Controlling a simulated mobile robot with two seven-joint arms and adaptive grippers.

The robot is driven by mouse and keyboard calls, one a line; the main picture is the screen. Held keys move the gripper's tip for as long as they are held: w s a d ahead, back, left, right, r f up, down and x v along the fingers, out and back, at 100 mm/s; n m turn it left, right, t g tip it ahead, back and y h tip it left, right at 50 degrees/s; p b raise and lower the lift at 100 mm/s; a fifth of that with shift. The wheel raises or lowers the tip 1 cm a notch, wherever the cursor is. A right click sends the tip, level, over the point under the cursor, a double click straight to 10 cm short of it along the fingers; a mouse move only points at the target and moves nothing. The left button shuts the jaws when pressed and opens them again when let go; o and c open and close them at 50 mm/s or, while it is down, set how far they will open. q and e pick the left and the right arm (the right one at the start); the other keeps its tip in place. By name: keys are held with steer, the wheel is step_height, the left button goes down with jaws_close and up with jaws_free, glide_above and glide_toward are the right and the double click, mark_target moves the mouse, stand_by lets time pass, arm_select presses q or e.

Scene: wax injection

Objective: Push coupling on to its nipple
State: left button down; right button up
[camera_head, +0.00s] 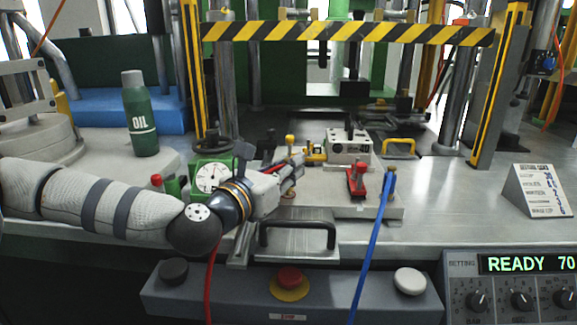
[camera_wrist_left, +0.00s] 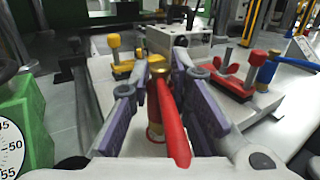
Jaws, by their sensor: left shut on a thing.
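My left gripper (camera_head: 291,172) is shut on the red hose's coupling (camera_wrist_left: 158,66); its brass end shows between the purple finger pads (camera_wrist_left: 165,95) in the wrist view. The red sleeve slopes down toward the camera. A brass fitting (camera_wrist_left: 155,132), apparently the nipple, stands on the pale plate below the coupling; its upper part is hidden. It also shows below the fingers in the head view (camera_head: 288,194). I cannot tell whether coupling and nipple touch. The red hose (camera_head: 210,275) hangs down past the bench edge. My right gripper is not in view.
The blue hose (camera_head: 372,245) ends at a fitting on the plate's right side. A red clamp (camera_head: 356,181), a yellow clamp (camera_wrist_left: 121,68) and a metal block (camera_head: 348,147) stand close by. A green gauge (camera_head: 211,177) and black handle (camera_head: 297,228) flank the arm.

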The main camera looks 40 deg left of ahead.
arm_select(q)
steer(key=shift+r+p, duration=0.3)
steer(key=shift+r, duration=0.15)
steer(key=shift+f, duration=0.1)
stand_by(1.4)
steer(key=shift+f, duration=0.15)
steer(key=shift+f+b, duration=0.35)
steer(key=shift+b, duration=0.1)
steer(key=shift+s+r, duration=0.1)
steer(key=shift+r, duration=0.05)
steer(key=shift+r+p, duration=0.3)
steer(key=shift+r, duration=0.15)
